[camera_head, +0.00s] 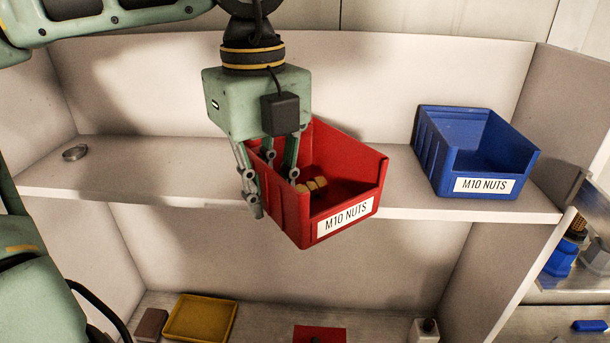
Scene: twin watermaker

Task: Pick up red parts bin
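The red parts bin (291,212) has a white label reading "M10 NUTS" on its front and a few tan nuts (312,184) inside. It is turned at an angle, and its front lower part shows past the shelf's front edge. My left gripper (272,190) comes down from above at the bin's left side wall. One finger is outside the wall and the other is inside the bin, so it appears shut on that wall. Whether the bin's underside touches the shelf is hidden. My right gripper is not in view.
A blue bin (475,150) labelled "M10 NUTS" stands on the white shelf (150,170) to the right. A small round metal piece (75,153) lies at the shelf's left. A yellow tray (200,318) and a red flat item (319,334) lie below. Side panels bound the shelf.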

